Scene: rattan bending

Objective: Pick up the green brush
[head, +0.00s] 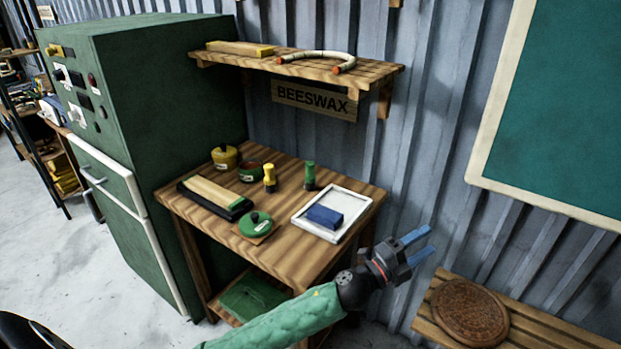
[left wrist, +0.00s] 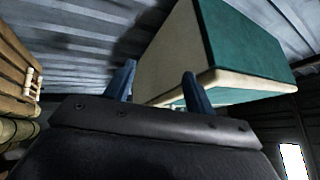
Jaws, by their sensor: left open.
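The green brush (head: 310,175) stands upright at the back right of the wooden table, behind the white tray. Its upper part is green and its lower end is dark. My left gripper (head: 424,243) is open and empty, with blue fingers pointing right, off the table's right side and well apart from the brush. In the left wrist view its two fingers (left wrist: 158,88) show spread apart with nothing between them. The brush does not show in the left wrist view. My right gripper is not in view.
The table (head: 283,254) also holds a yellow brush (head: 270,178), a white tray (head: 355,203) with a blue block (head: 324,217), a green lidded pot (head: 257,223) and a dark tray (head: 233,211). A shelf (head: 300,67) overhangs the back. A bench (head: 535,332) stands right.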

